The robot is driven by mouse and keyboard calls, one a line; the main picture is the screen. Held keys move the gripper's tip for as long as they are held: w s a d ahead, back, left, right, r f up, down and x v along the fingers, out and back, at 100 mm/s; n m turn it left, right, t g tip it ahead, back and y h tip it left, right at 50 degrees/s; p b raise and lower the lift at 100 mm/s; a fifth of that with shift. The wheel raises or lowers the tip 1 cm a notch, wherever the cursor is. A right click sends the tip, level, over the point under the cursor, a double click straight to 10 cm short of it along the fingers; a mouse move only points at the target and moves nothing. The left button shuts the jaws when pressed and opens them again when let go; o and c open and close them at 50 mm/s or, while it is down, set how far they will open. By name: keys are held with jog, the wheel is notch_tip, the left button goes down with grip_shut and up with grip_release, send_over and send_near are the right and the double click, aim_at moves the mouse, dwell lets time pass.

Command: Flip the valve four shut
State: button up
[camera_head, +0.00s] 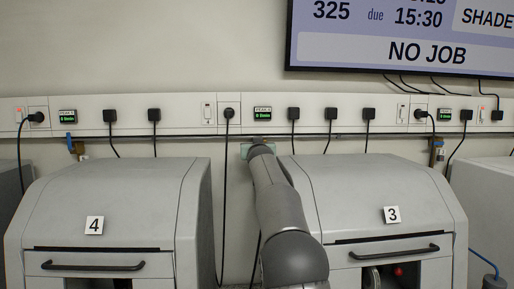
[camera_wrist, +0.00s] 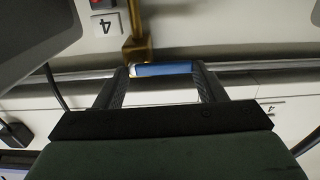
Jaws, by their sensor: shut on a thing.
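Valve four shows in the wrist view as a brass body (camera_wrist: 137,42) with a blue lever handle (camera_wrist: 165,69). A white label (camera_wrist: 105,24) with an upside-down 4 is beside it. The handle lies crosswise to the upright brass pipe. My gripper (camera_wrist: 162,72) has one finger at each end of the blue handle and is shut on it. In the head view, my arm reaches to the wall between the machines, its end near the rail. The fingers and this valve are hidden there behind my arm.
Grey machine 4 (camera_head: 120,195) and grey machine 3 (camera_head: 375,185) stand on either side of my arm. Other blue-handled valves are at left (camera_head: 70,142) and right (camera_head: 437,152). A white socket rail (camera_head: 185,115) with black plugs and hanging cables runs along the wall.

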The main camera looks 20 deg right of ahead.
jog(key=shift+a, duration=0.3)
jog(key=o, duration=0.8)
jog(key=shift+w, duration=0.1)
jog(key=shift+a, duration=0.1)
jog(key=b+v, duration=0.9)
jog(key=v, duration=0.8)
jog(key=shift+s+b, duration=0.25)
jog(key=shift+b, duration=0.15)
